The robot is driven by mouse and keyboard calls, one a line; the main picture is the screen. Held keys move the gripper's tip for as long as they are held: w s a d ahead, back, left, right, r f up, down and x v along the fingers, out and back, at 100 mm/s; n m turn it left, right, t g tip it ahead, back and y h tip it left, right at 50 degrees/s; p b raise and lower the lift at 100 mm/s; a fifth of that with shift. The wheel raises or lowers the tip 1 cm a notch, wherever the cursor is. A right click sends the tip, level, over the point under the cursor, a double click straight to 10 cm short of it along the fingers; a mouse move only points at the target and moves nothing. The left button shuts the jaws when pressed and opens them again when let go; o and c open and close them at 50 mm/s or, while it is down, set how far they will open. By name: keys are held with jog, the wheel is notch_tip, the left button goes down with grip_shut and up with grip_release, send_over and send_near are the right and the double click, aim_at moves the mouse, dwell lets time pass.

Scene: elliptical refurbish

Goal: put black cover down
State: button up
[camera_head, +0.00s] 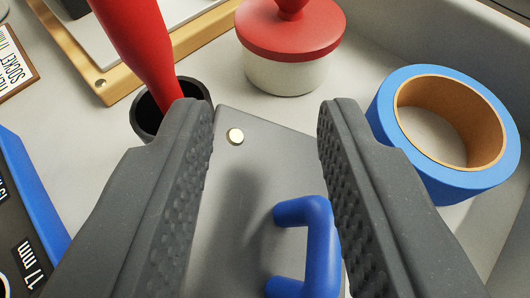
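My gripper (265,108) is open, with a wide gap between its two dark grey ridged fingers and nothing held between them. The fingers hide the plate's sides. No plainly black cover shows; I cannot tell whether this grey plate is the cover. A dark shadow lies on the plate.
A black cup (146,112) with a red handle (140,45) in it stands beyond the left finger. A red-lidded white jar (290,75) is at the back. Blue tape (392,90) lies right, by the tray wall. A blue-edged case (40,215) is at left.

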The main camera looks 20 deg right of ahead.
jog(key=shift+s+r, duration=0.1)
jog(key=p+v, duration=0.1)
jog(key=v, duration=1)
jog(key=shift+s+r+p, duration=0.25)
jog(key=shift+s+p, duration=0.05)
jog(key=shift+p, duration=0.1)
jog(key=shift+a, duration=0.15)
jog(key=w+a+r+n+t+y, duration=0.1)
jog(key=a+r+n+t+y, duration=0.3)
jog(key=r, duration=1)
jog(key=a+r+m+g+y, duration=0.1)
jog(key=a+r, duration=0.5)
jog(key=r, duration=0.8)
jog(key=s+a+r+n, duration=0.1)
jog(key=s+a+r, duration=0.2)
jog(key=s+r, duration=0.5)
jog(key=s+a+r+n, duration=0.1)
jog(key=s+a+r, duration=0.2)
jog(key=s+r, duration=0.5)
notch_tip(320, 180, up, 4)
jog(key=shift+s+r+y, duration=0.15)
jog(key=shift+r+y, duration=0.1)
jog(key=shift+y, duration=0.15)
